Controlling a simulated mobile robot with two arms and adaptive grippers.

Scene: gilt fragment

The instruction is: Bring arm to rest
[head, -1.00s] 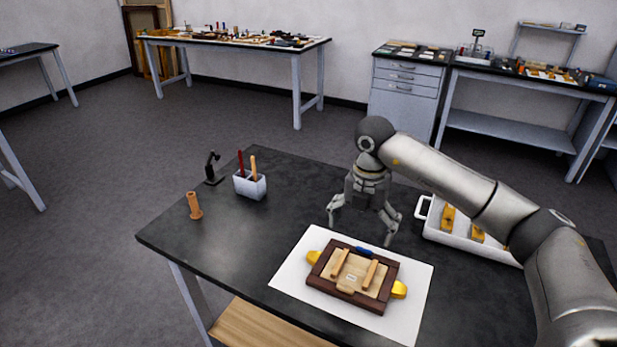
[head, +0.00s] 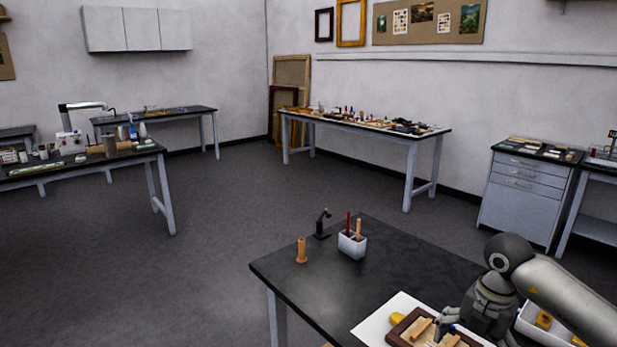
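My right arm comes in from the right edge, and its gripper (head: 478,333) hangs fingers down at the lower right. Its fingers look spread apart, with nothing seen between them; the lower part is cut off by the picture's bottom edge. The gripper is over or just behind the small dark wooden frame (head: 400,329), and it hides part of that frame. I cannot tell whether they touch. My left gripper is not in view.
The frame lies on a white sheet (head: 372,326) on the black table (head: 310,283). A wooden peg-like piece (head: 301,251), a black stand (head: 322,224) and a white holder (head: 352,245) stand at the back left. A white tray (head: 531,328) is right of the gripper. Open floor lies left.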

